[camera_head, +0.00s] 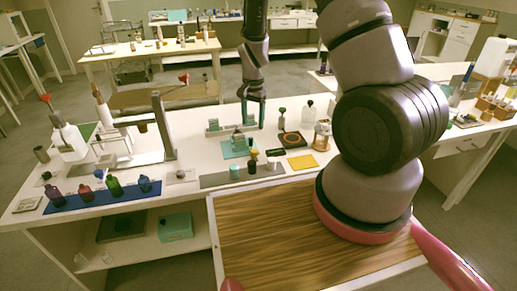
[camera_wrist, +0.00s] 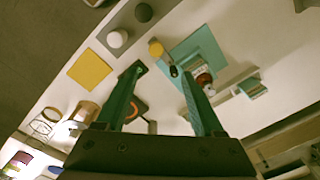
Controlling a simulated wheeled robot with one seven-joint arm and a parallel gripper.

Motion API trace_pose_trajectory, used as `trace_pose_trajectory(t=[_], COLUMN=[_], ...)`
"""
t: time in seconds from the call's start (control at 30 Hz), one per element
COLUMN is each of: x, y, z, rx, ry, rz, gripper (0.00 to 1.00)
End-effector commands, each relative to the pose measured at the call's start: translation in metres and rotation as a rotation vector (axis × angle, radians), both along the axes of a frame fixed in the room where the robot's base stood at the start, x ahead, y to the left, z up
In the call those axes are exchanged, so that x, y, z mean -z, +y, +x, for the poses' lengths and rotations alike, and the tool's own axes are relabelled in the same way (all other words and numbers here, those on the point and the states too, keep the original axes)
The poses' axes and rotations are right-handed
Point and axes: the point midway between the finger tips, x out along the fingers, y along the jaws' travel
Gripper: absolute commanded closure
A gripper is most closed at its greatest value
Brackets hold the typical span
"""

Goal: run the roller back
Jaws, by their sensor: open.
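My gripper (camera_head: 253,108) hangs above the far middle of the white table, fingers pointing down. In the wrist view its two green fingers (camera_wrist: 165,92) stand wide apart, with nothing held between them. A teal mat (camera_wrist: 208,42) lies beyond the right finger, with a small pale device with a round red-brown part (camera_wrist: 203,79) on it. The teal mat also shows in the head view (camera_head: 229,153), to the front-left of my gripper. Which part is the roller is too small to tell. The right finger partly covers the device in the wrist view.
A grey mat (camera_head: 212,181) with small jars lies nearer, beside a yellow square (camera_head: 301,161). A blue mat (camera_head: 90,200) with several bottles and a tall stand (camera_head: 163,125) are to the left. A dark square plate (camera_head: 292,140) is right of my gripper.

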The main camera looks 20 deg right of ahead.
Motion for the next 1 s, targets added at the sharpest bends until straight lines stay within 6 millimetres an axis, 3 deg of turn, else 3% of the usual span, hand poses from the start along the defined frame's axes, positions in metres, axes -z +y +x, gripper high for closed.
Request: trace_pose_trajectory(t=[0.03, 0.37, 0.7, 1.0], x=[0.011, 0.048, 0.110, 0.130], y=[0.000, -0.001, -0.001, 0.000], z=[-0.001, -0.002, -0.002, -0.001], rx=[0.004, 0.013, 0.011, 0.011], ry=[0.011, 0.022, 0.021, 0.018], rz=[-0.009, -0.019, -0.018, -0.016], gripper=[0.31, 0.31, 0.31, 0.31])
